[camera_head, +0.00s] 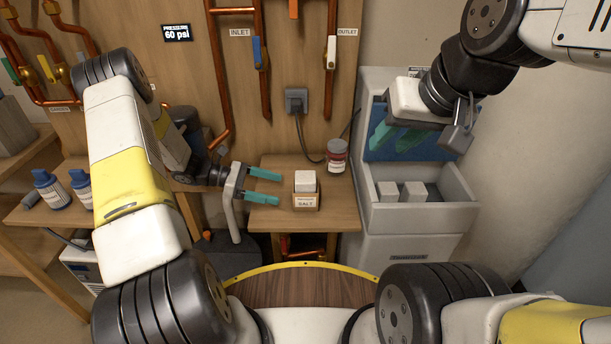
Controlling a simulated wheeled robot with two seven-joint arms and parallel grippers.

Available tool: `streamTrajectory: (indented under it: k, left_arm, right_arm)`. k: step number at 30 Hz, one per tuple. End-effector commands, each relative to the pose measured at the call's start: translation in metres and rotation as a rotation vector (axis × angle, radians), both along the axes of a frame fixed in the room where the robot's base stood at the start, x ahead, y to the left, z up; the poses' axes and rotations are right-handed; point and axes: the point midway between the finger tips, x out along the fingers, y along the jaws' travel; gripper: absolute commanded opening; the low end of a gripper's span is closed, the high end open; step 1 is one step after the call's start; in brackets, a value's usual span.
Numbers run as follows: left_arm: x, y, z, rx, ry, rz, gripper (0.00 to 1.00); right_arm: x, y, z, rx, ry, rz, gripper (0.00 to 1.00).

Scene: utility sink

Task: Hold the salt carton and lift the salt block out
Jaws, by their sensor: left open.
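The salt carton (306,202), a small brown box with a printed label, stands upright on the wooden shelf at the middle of the view. The white salt block (305,182) sits in it, its top standing above the rim. My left gripper (265,184) is open, with its teal fingers pointing right, just left of the carton and apart from it. My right gripper (397,138) is up and to the right, in front of a blue panel. Its teal fingers look spread with nothing between them.
A grey cabinet (421,218) right of the shelf holds several pale blocks (413,191) in its open bin. Blue-capped bottles (51,190) stand at left. Copper pipes, a socket and its cable are behind.

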Motion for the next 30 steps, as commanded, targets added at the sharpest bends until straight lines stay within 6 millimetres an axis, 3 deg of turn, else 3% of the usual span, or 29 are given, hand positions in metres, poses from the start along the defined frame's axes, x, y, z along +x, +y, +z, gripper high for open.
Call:
streamTrajectory:
  k: [18, 30]
  left_arm:
    - [-0.001, -0.077, -0.023, 0.000, 0.000, -0.004, 0.83]
    - [0.000, -0.092, -0.028, 0.001, 0.000, -0.002, 0.83]
  right_arm:
    - [0.000, 0.000, 0.000, 0.000, -0.001, 0.000, 0.34]
    - [0.000, 0.000, 0.000, 0.000, -0.001, 0.000, 0.34]
